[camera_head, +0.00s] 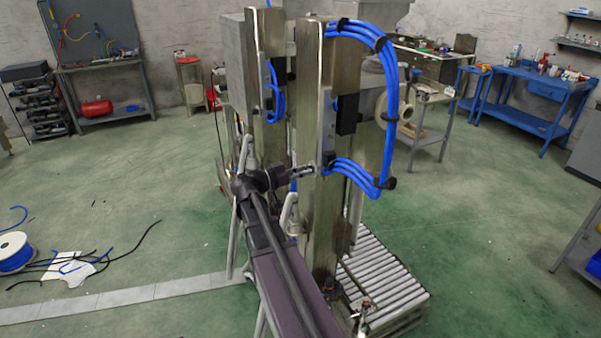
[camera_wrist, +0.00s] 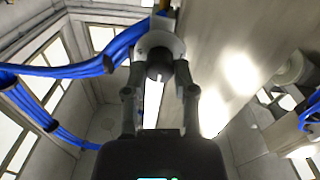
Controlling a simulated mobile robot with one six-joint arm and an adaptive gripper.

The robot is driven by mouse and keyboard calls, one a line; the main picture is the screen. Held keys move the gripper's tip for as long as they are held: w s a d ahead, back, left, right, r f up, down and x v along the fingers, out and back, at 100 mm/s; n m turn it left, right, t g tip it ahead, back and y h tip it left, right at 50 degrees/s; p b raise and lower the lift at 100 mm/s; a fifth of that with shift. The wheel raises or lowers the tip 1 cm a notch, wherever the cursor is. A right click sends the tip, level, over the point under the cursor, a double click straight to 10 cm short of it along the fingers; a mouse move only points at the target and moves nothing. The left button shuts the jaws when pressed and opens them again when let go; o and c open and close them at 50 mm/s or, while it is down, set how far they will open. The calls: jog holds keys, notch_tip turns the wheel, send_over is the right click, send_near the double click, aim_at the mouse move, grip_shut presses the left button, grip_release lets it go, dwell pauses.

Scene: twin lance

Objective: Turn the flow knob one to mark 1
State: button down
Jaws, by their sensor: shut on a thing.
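The flow knob (camera_wrist: 158,68) is a dark round knob in the wrist view, in front of a pale round collar (camera_wrist: 160,42). A short light line shows on its face. My gripper (camera_wrist: 159,85) has one finger on each side of the knob and is shut on it. In the head view my gripper (camera_head: 306,171) reaches the side of the front metal column (camera_head: 322,220), just below a dark box. The knob is too small to make out there. I cannot read the mark numbers in either view.
Blue hoses (camera_head: 392,100) loop off the front column and also pass left of my gripper in the wrist view (camera_wrist: 75,70). A second column (camera_head: 270,70) stands behind. A roller conveyor (camera_head: 385,280) lies at the foot. A hose spool (camera_head: 15,252) and loose hoses lie on the left floor.

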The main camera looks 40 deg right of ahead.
jog(key=shift+d+n, duration=0.2)
jog(key=shift+n, duration=0.1)
jog(key=n, duration=1.9)
jog(key=shift+w+d, duration=0.1)
jog(key=shift+w, duration=0.1)
jog(key=shift+c, duration=2.2)
grip_release()
jog(key=shift+d+f, duration=0.1)
